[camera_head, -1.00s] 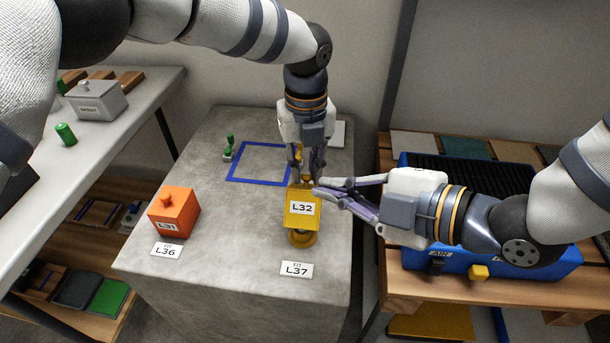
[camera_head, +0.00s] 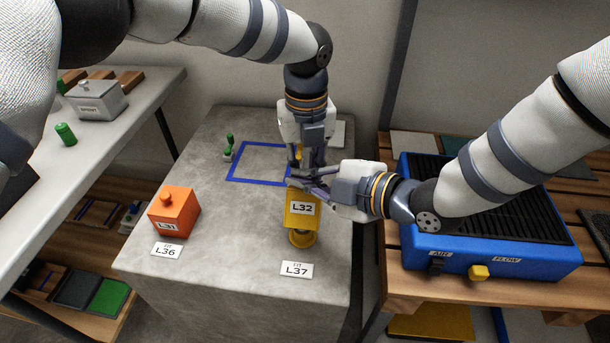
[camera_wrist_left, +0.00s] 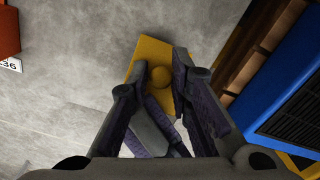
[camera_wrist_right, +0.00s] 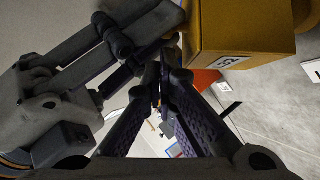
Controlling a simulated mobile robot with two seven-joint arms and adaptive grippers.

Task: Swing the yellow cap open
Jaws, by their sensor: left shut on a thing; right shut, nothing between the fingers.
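The yellow cap (camera_head: 302,208), marked L32, sits above a round yellow foot (camera_head: 302,238) on the grey block, behind the L37 tag. In the left wrist view the cap (camera_wrist_left: 152,52) shows a round knob (camera_wrist_left: 160,75) between the fingers. My left gripper (camera_head: 304,168) reaches down from above and is shut on the cap; its exact contact is partly hidden. My right gripper (camera_head: 298,180) comes from the right, shut and empty, its fingers crossing close to the left fingers at the cap's top. The right wrist view shows the cap's side (camera_wrist_right: 240,25) beside the right fingertips (camera_wrist_right: 165,70).
An orange box (camera_head: 174,212) marked L31 stands left on the grey block. A blue AIR FLOW unit (camera_head: 480,245) stands on the wooden bench at right.

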